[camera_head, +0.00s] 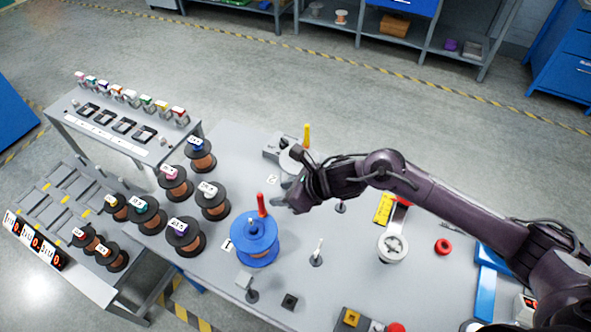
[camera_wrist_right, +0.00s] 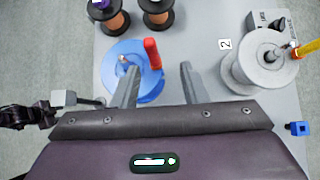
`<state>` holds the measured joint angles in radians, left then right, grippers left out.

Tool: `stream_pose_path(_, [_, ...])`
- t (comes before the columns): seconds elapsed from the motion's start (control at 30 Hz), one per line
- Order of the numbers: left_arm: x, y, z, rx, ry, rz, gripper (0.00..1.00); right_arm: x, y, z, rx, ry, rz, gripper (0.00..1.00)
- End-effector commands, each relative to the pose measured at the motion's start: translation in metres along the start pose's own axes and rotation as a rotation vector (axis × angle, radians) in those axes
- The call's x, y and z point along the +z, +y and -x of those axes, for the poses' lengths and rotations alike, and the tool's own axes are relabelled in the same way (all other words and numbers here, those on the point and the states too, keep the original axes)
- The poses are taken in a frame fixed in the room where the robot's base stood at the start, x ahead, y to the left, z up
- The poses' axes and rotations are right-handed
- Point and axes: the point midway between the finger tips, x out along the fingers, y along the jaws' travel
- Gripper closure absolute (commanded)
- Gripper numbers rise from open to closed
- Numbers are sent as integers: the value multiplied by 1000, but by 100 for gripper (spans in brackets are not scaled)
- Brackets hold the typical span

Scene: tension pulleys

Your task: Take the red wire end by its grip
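The red grip (camera_head: 262,204) of the wire end stands up at the edge of the blue spool (camera_head: 257,245), near label 1. In the right wrist view the red grip (camera_wrist_right: 152,53) leans slightly over the blue spool (camera_wrist_right: 121,60). My right gripper (camera_head: 284,203) is just to the right of the red grip in the head view. In the wrist view my right gripper (camera_wrist_right: 159,74) is open, with its fingers apart on either side of the grip's line. The grip lies beyond the fingertips, nearer the left finger, and is not held.
A grey spool (camera_wrist_right: 262,62) with a yellow grip (camera_head: 306,134) stands behind my right gripper. Several dark-flanged wire spools (camera_head: 185,235) stand left of the blue spool.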

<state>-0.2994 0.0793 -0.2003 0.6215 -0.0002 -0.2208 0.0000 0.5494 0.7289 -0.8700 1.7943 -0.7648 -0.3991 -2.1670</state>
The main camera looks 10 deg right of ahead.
Motion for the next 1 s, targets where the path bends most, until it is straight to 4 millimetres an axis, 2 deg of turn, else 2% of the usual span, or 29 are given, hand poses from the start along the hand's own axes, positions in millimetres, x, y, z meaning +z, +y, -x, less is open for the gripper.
stream_pose_path(0.17, [2, -1, -5, -1, -2, 0, 64, 0, 2, -9, 3, -1, 6, 60])
stream_pose_path(0.53, [3, 0, -25, 0, -1, 0, 64, -1, 1, -52, 3, -1, 3, 60])
stream_pose_path(0.8, [6, 1, -57, 0, 0, 0, 64, -3, 0, -79, 0, -1, 5, 60])
stream_pose_path(1.0, [7, 1, -67, 0, -1, 0, 64, -1, 0, -88, 1, -1, 5, 60])
